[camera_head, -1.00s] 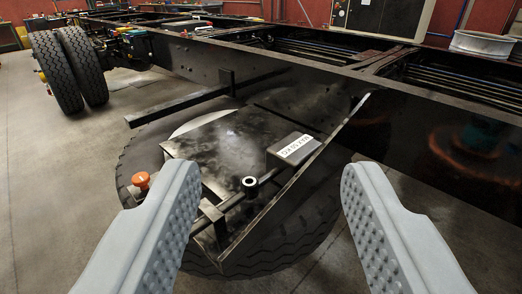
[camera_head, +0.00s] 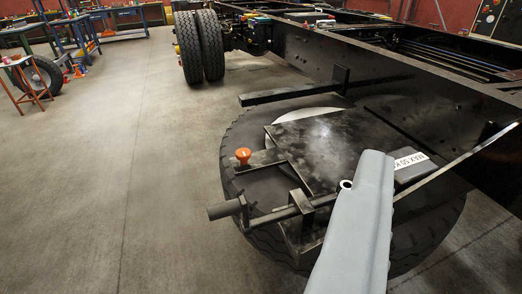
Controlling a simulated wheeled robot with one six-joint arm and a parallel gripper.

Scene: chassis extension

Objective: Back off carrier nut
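The spare wheel carrier (camera_head: 325,145) is a dark plate and frame on a tyre (camera_head: 238,140) beneath the chassis rail. An orange knob (camera_head: 243,155) stands at its left, and a small ring-shaped fitting (camera_head: 345,184) sits on its crossbar (camera_head: 270,217). I cannot tell which fitting is the carrier nut. My gripper (camera_head: 375,160) shows as one grey finger, or two overlapping, over the carrier's right part. Its tip is just right of the ring fitting in the picture; contact is unclear. It hides part of the frame and label block (camera_head: 410,168).
The dark chassis rail (camera_head: 400,75) runs along the right. Twin tyres (camera_head: 198,47) stand at the back. The floor (camera_head: 110,190) left of the carrier is clear.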

